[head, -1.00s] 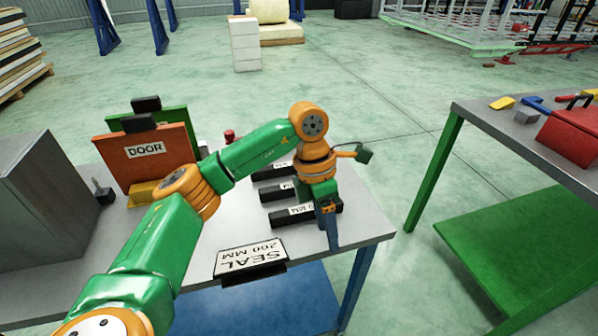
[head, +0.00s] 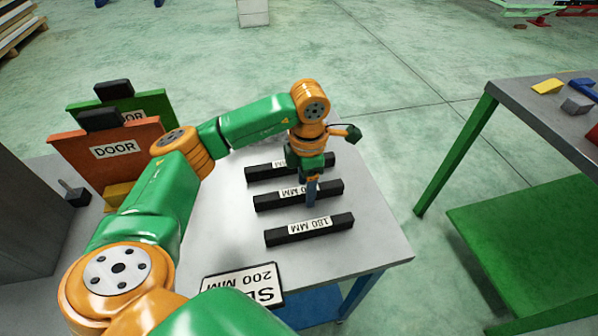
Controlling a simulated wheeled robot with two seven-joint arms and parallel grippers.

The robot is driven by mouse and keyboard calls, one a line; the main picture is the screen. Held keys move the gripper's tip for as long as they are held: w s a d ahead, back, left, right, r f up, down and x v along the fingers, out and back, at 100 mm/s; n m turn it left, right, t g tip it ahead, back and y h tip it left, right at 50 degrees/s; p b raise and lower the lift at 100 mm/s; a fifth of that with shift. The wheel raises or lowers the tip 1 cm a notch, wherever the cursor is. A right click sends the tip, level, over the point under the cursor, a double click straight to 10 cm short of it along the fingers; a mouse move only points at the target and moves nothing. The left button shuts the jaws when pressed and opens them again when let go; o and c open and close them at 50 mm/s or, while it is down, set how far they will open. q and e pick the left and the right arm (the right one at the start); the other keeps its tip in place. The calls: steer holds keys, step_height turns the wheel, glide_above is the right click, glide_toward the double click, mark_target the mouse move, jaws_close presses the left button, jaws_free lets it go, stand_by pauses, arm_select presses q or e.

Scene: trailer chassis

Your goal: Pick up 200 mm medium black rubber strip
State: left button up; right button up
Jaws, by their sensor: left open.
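Three black rubber strips lie in a row on the grey table, each with a white label. The nearest strip (head: 275,237) reads 180 MM. The middle strip (head: 268,202) has a label partly hidden by my gripper; only its "MM" end reads clearly. The far strip (head: 258,173) is also partly covered, and its number is not legible. My left gripper (head: 311,198) is open and points down at the middle strip, right of its middle. Whether its fingers touch or straddle the strip I cannot tell. My right gripper is not in view.
A sign (head: 243,286) reading SEAL 200 MM lies upside down near the table's front edge. Orange (head: 70,150) and green (head: 155,101) DOOR panels stand at the left. A second table (head: 535,110) with tools is at the right, across a floor gap.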

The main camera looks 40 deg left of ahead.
arm_select(q)
jaws_close()
steer(key=shift+r, duration=0.1)
